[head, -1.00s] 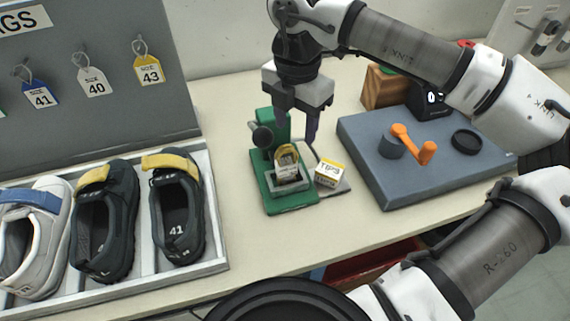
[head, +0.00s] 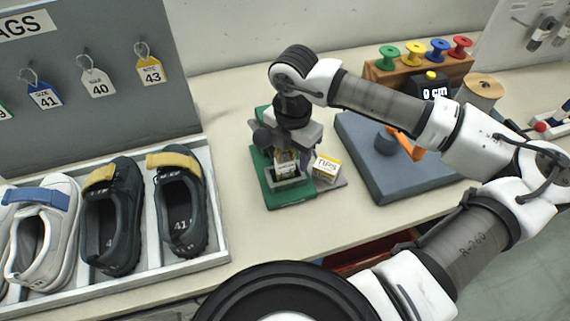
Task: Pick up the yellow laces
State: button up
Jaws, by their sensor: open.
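The yellow laces (head: 286,167), a small bundle with a pale label band, stand in the grey holder of a green fixture (head: 290,197). Only their lower front shows; the upper part is hidden by my gripper. My gripper (head: 290,156) points down right over the laces, its fingers open and low at the bundle. I cannot tell whether the fingers touch it.
A yellow and white TIPS box (head: 326,167) stands close to the right of the fixture. A grey block with an orange crank (head: 405,142) is farther right. Colored spools (head: 414,53) stand behind it. A shoe tray (head: 215,205) is at left.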

grip_shut()
jog(key=shift+r, duration=0.15)
